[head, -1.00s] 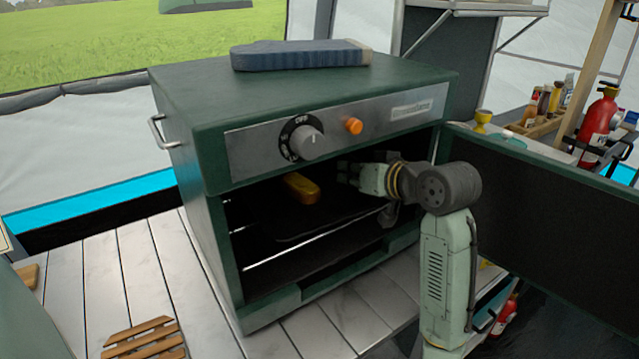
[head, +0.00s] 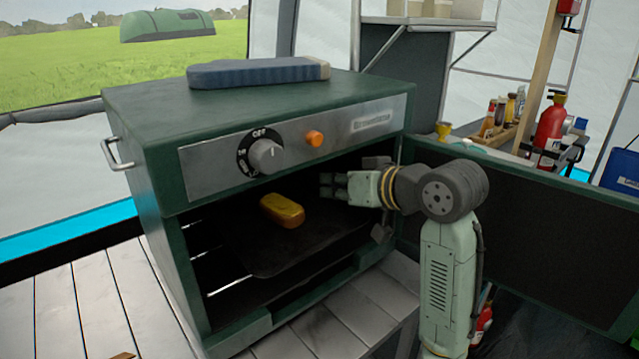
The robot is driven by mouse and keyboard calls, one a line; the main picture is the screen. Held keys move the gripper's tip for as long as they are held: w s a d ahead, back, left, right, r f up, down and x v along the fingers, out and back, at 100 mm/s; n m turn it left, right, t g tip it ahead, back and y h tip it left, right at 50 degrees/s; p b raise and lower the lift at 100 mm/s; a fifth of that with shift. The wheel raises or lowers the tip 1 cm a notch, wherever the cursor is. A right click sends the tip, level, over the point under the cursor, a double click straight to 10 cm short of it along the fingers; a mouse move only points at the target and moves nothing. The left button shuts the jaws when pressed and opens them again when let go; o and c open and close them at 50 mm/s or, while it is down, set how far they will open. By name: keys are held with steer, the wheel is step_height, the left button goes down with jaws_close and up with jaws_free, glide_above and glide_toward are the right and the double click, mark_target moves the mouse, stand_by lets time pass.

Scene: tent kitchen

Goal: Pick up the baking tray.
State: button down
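The dark baking tray (head: 268,258) lies on the rack inside the green oven, with its front edge near the opening. A golden loaf-shaped item (head: 282,210) rests on it. My gripper (head: 328,186) reaches into the oven from the right, above the right part of the tray and to the right of the loaf. Its fingers point left and look spread, with nothing visible between them. My arm and the dark oven interior hide the tray's right and rear edges.
The oven (head: 160,190) stands on a pale slatted table with its door (head: 520,240) swung open to the right. A blue folded oven mitt (head: 255,72) lies on top. A red fire extinguisher (head: 549,130) and several bottles stand behind the door.

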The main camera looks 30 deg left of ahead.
steer(key=s+d+b, duration=0.2)
steer(key=s+d, duration=0.2)
steer(key=d, duration=0.8)
